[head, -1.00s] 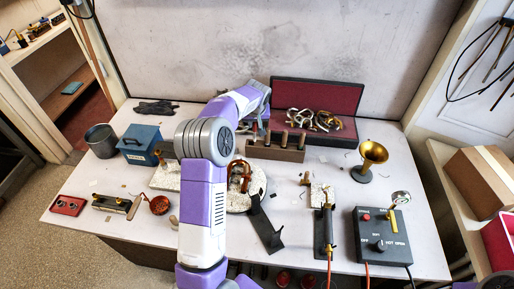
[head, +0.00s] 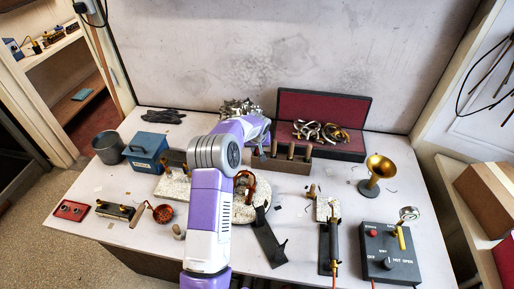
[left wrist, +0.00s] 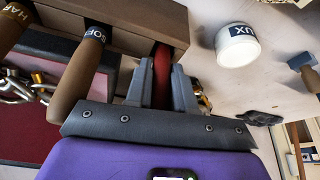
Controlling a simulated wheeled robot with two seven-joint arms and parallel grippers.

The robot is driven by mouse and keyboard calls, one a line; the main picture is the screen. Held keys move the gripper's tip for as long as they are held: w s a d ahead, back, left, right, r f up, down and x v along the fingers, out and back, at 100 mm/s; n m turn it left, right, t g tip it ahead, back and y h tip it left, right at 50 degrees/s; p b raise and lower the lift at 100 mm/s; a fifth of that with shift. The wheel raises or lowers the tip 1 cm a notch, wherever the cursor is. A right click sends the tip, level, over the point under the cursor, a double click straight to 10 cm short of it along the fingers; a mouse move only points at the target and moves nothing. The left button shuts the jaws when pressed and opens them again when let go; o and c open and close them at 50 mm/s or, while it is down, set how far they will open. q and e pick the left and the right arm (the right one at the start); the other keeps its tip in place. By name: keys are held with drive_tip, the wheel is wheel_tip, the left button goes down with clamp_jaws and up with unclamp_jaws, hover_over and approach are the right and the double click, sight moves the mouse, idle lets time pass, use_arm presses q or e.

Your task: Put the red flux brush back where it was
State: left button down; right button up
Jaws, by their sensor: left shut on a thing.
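My left gripper (left wrist: 165,90) is shut on the red flux brush (left wrist: 162,70), whose red handle shows between the two grey fingers in the left wrist view. The brush meets the end of the wooden rack (left wrist: 130,28) there; I cannot tell whether its tip is in a hole. Wooden-handled tools (left wrist: 83,75) with dark labels stand in the rack beside the gripper. In the head view the rack (head: 290,167) stands mid-table, with my left gripper (head: 262,148) at its left end. The brush is not clear in that view. My right gripper is not in view.
A white flux pot (left wrist: 238,48) is close to the gripper in the left wrist view. A red-lined case (head: 322,105) stands behind the rack. A brass horn bell (head: 378,170) and a control box (head: 390,252) are at the right, a blue box (head: 147,152) at the left.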

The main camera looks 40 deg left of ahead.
use_arm(q)
drive_tip(key=shift+r, duration=0.1)
drive_tip(key=c, duration=1)
unclamp_jaws()
drive_tip(key=shift+o, duration=0.2)
drive_tip(key=shift+r, duration=0.1)
drive_tip(key=v, duration=1.2)
drive_tip(key=shift+p, duration=0.3)
